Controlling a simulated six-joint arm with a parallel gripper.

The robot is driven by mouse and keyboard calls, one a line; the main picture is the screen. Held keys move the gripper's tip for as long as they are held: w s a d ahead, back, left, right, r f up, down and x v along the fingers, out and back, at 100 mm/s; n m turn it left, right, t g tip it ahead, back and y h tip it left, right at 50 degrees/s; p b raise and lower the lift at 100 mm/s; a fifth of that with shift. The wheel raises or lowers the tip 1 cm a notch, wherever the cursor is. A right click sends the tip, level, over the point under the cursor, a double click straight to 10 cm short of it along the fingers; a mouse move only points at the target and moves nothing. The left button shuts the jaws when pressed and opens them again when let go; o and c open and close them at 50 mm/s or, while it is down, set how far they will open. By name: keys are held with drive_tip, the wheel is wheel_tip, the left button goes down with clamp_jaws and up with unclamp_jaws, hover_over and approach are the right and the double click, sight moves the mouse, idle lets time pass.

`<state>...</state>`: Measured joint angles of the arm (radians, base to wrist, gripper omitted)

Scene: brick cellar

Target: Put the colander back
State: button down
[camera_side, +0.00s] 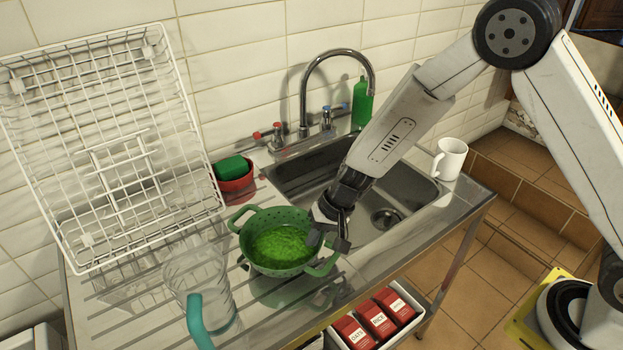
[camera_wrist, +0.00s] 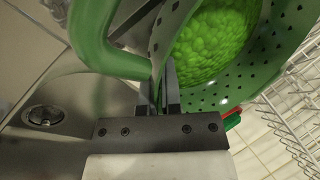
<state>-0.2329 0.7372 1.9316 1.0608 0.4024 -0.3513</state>
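The green colander (camera_side: 262,262), full of bright green peas (camera_side: 283,246), is over the ribbed drainboard left of the sink. It looks roughly level; whether its base touches the drainboard is unclear. My gripper (camera_side: 330,236) is at the colander's right rim, beside one loop handle. In the wrist view the fingers (camera_wrist: 161,88) are close together with the colander's perforated wall (camera_wrist: 166,32) between them, one finger inside and one outside. They look shut on the rim. The handle (camera_wrist: 88,35) shows left of the fingers.
A white wire rack (camera_side: 125,150) leans against the tiled wall. A clear jug with a teal handle (camera_side: 196,322) stands close in front left. A red bowl with a green sponge (camera_side: 236,178) is behind. The sink (camera_side: 400,185), a white mug (camera_side: 450,159) and a box of red packets (camera_side: 377,320) lie right.

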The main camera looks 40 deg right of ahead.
drive_tip(key=shift+f, duration=0.1)
drive_tip(key=c, duration=0.8)
unclamp_jaws()
drive_tip(key=shift+v, duration=6.1)
drive_tip(key=shift+d, duration=0.1)
drive_tip(key=shift+s+d+n+t+h, duration=0.1)
drive_tip(key=shift+s+d+n+h, duration=0.65)
drive_tip(key=shift+s+d, duration=1.35)
drive_tip(key=shift+s+d+n+t+h, duration=0.1)
drive_tip(key=shift+s+d+n+h, duration=0.7)
drive_tip(key=shift+s+d, duration=1.25)
drive_tip(key=shift+s+d+n+t+h, duration=0.1)
drive_tip(key=shift+s+d+n+h, duration=0.65)
drive_tip(key=shift+s+d, duration=1.3)
